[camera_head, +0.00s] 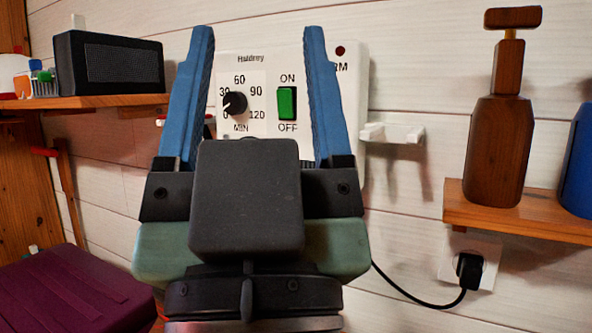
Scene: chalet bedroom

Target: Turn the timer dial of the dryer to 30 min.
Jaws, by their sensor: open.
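The dryer (340,75) is a white wall box marked Haldrey, partly hidden behind my gripper. Its black timer dial (235,103) sits in a scale of 0, 30, 60, 90 and 120 MIN. The dial's small white mark appears to point to the lower left, close to the 0 side. My gripper (258,33) is open and empty in front of the dryer. Its blue fingers point upward, wide apart, with the dial and switch showing between them. The left finger is nearer the dial; I see no contact with it.
A green ON/OFF switch (287,103) is right of the dial. White pegs (392,132) stick out right of the dryer. A shelf (520,215) at right holds a brown bottle (494,150) and a blue one. A dark speaker (108,62) stands on the left shelf. A cable runs to a socket.

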